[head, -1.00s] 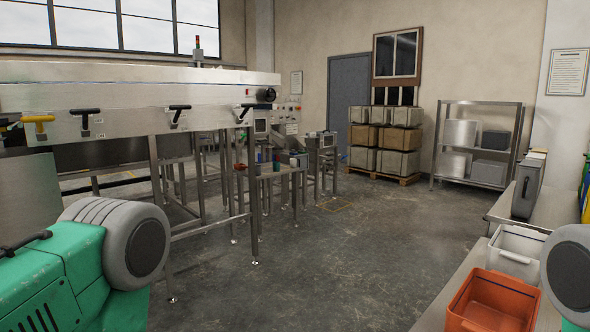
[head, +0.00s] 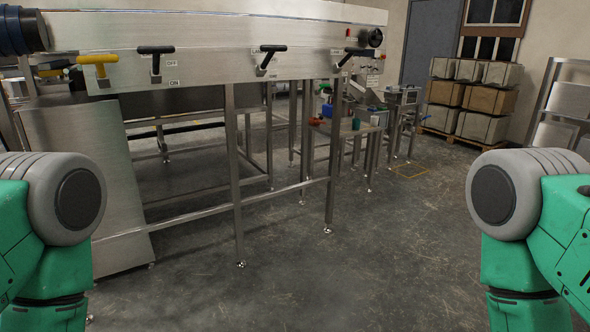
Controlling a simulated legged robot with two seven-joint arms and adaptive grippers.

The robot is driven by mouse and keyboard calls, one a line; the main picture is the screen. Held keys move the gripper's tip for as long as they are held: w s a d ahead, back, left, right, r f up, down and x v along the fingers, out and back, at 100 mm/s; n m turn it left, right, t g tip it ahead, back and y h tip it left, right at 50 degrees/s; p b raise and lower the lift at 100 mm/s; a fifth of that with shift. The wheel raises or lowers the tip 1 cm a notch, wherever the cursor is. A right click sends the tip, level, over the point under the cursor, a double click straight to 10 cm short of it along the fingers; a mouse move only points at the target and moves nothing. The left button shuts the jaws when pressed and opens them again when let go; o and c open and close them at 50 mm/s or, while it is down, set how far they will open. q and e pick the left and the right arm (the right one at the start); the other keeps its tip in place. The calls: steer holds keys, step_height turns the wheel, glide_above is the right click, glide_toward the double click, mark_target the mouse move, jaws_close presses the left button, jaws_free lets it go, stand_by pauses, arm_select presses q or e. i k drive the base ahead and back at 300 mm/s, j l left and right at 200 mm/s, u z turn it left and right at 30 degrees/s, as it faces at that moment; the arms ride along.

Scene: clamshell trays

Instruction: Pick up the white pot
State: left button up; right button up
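I cannot make out a white pot in the head view. Small coloured items, among them a red one (head: 317,121), a blue one (head: 327,110) and a green one (head: 356,123), stand on a small metal table (head: 346,131) behind the machine. They are too small to identify. Only the upper green and grey parts of my two arms show, at the lower left and lower right edges. Both grippers are outside the picture.
A long steel machine (head: 210,62) with black and yellow handles stands on metal legs across the left and middle. Stacked crates (head: 483,127) sit on a pallet at the back right. A metal shelf (head: 570,100) is at the right edge. The floor (head: 370,260) in front is clear.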

mark_target(374, 119)
steer(key=i+z, duration=0.2)
steer(key=i, duration=0.3)
steer(key=i+j+z, duration=0.15)
steer(key=i, duration=0.35)
steer(key=i+j+z, duration=0.2)
steer(key=i, duration=0.3)
steer(key=i+l+z, duration=0.2)
steer(key=i+z, duration=0.2)
steer(key=i, duration=0.3)
steer(key=i+z, duration=0.4)
steer(key=i, duration=0.25)
steer(key=i+j+z, duration=0.4)
steer(key=i, duration=0.3)
steer(key=i+u, duration=0.1)
steer(key=i, duration=0.4)
steer(key=i+l+u, duration=0.1)
steer(key=i, duration=0.4)
steer(key=i+l+u, duration=0.15)
steer(key=i, duration=0.35)
steer(key=i+l+u, duration=0.1)
steer(key=i, duration=0.35)
steer(key=i+j+u, duration=0.15)
steer(key=i+u, duration=0.15)
steer(key=u, duration=0.2)
steer(key=i+u, duration=0.7)
steer(key=u, duration=0.25)
steer(key=i+l+u, duration=0.2)
steer(key=u, duration=0.25)
steer(key=i+u, duration=0.35)
steer(key=i, duration=0.25)
